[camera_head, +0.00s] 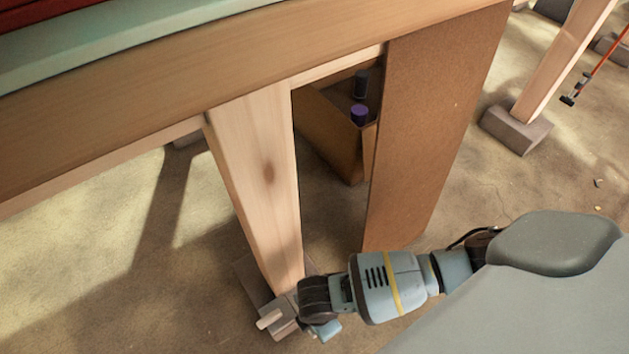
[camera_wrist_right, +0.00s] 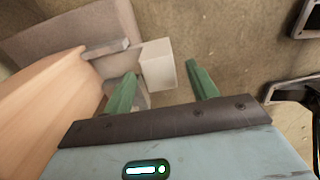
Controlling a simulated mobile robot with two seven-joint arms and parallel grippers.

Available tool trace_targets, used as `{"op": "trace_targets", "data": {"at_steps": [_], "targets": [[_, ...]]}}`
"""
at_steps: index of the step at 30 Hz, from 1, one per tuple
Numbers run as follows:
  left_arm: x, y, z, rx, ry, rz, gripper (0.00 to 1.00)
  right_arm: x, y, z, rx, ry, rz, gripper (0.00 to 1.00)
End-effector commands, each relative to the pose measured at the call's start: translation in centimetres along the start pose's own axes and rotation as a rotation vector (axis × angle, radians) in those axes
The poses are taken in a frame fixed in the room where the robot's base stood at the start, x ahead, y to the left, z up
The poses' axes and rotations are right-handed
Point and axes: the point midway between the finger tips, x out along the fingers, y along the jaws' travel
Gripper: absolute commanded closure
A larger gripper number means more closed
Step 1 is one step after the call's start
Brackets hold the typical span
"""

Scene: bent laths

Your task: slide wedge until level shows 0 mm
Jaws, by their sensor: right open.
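A pale wooden post (camera_head: 262,185) stands under a long beam, its foot on a grey block (camera_head: 246,279). The post fills the left of the right wrist view (camera_wrist_right: 45,110). A light wedge-like piece (camera_head: 269,319) sticks out at the post's foot; its pale end (camera_wrist_right: 158,65) shows in the right wrist view. My right gripper (camera_wrist_right: 161,70) is open, with its two green fingers on either side of that end; contact cannot be told. In the head view my right gripper (camera_head: 318,328) is low beside the post's foot. No level reading is visible. My left gripper is out of view.
The beam (camera_head: 190,85) runs across above the post. A brown panel (camera_head: 430,130) stands to the right of the post, with a brown box (camera_head: 335,135) behind. Another post (camera_head: 562,65) on a block (camera_head: 516,130) stands at the far right. Floor between is bare.

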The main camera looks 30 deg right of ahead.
Motion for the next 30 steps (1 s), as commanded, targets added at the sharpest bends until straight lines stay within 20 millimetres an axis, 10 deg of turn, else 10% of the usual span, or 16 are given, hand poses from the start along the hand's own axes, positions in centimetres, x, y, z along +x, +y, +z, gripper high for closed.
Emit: {"op": "trace_targets", "data": {"at_steps": [17, 30], "targets": [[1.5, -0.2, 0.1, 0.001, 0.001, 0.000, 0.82, 2.6, 0.1, -0.1, 0.001, 0.001, 0.002, 0.42], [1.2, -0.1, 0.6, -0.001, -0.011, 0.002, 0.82, 2.6, 0.0, -0.1, 0.001, 0.001, 0.001, 0.98]]}}
